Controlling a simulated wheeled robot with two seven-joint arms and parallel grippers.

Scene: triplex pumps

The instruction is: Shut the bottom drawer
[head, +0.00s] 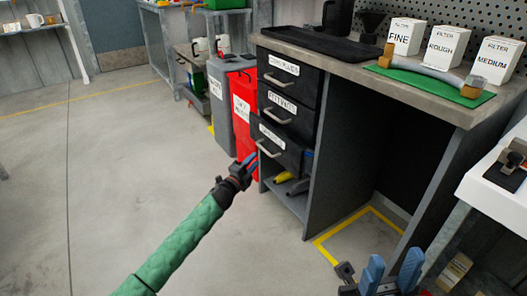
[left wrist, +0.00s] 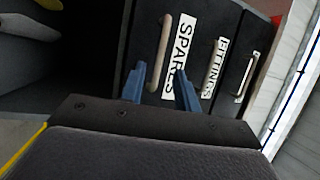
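The bottom drawer (head: 281,151), labelled SPARES, is a dark drawer in the workbench. In the head view its front stands a little further out than the drawers above. Its bar handle (head: 267,149) faces my left gripper (head: 252,160). In the left wrist view the two blue fingers (left wrist: 161,72) are apart and the handle (left wrist: 164,50) shows between them. I cannot tell whether the fingers reach around it or touch it. My right gripper (head: 391,262) is open and empty at the bottom right of the head view, with its blue fingers apart.
Two closed drawers, COUPLINGS (head: 289,77) and FITTINGS (head: 287,109), sit above. A red bin (head: 244,100) and a grey bin (head: 220,105) stand left of the bench. An open shelf (head: 290,200) lies below. The floor at left is clear.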

